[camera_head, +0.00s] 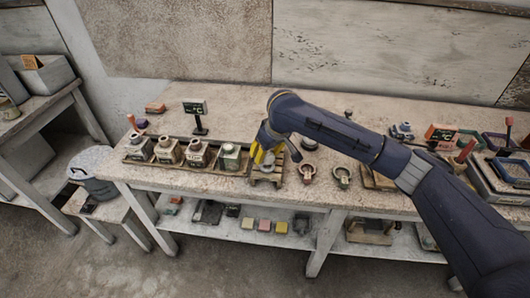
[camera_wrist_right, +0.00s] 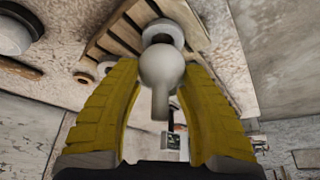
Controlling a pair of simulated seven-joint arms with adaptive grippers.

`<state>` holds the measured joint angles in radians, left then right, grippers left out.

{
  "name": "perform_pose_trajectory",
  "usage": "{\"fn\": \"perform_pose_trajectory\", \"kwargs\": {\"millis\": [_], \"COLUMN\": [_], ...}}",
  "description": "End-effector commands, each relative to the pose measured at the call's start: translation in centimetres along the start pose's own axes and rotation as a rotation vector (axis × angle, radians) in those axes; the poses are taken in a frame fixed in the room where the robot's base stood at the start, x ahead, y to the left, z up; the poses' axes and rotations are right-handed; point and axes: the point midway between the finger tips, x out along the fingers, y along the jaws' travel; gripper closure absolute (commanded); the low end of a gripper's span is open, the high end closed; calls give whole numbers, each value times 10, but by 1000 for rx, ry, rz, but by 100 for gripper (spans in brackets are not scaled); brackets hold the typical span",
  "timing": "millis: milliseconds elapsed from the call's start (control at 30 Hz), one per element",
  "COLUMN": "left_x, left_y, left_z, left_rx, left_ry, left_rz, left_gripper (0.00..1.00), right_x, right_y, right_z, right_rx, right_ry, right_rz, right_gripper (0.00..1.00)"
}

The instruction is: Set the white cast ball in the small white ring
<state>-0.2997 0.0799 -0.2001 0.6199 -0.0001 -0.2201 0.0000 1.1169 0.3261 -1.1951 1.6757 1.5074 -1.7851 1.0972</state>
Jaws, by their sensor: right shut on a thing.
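In the right wrist view, the white cast ball (camera_wrist_right: 160,64), with a short stem, sits between the yellow fingers of my right gripper (camera_wrist_right: 160,80), which is shut on it. The small white ring (camera_wrist_right: 164,27) shows just beyond the ball, on a slatted wooden stand (camera_wrist_right: 118,38). The ball overlaps the ring in this view; I cannot tell whether they touch. In the head view, my right gripper (camera_head: 263,154) points down over the wooden stand (camera_head: 268,181) near the bench's front edge. There the gripper hides the ball and ring. My left gripper is not in view.
Several square pots, one of them here (camera_head: 197,154), stand in a row left of my gripper. Two round rings, a reddish one (camera_head: 306,178) and a pale one (camera_head: 342,181), lie to the right. A small sign (camera_head: 195,107) stands behind. My right arm crosses the bench's right side.

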Motion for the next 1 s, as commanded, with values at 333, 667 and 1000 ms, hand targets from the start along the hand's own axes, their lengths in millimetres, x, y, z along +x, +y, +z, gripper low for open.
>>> {"fn": "perform_pose_trajectory", "kwargs": {"millis": [333, 667, 1000], "left_x": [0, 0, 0], "left_y": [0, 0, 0], "left_z": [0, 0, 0], "left_rx": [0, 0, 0], "left_ry": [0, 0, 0], "left_rz": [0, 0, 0], "left_gripper": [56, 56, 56], "right_x": [5, 10, 16], "right_y": [0, 0, 0], "right_z": [2, 4, 6], "right_rx": [0, 0, 1], "right_ry": [0, 0, 0], "right_rz": [0, 0, 0], "right_gripper": [89, 89, 89]}}
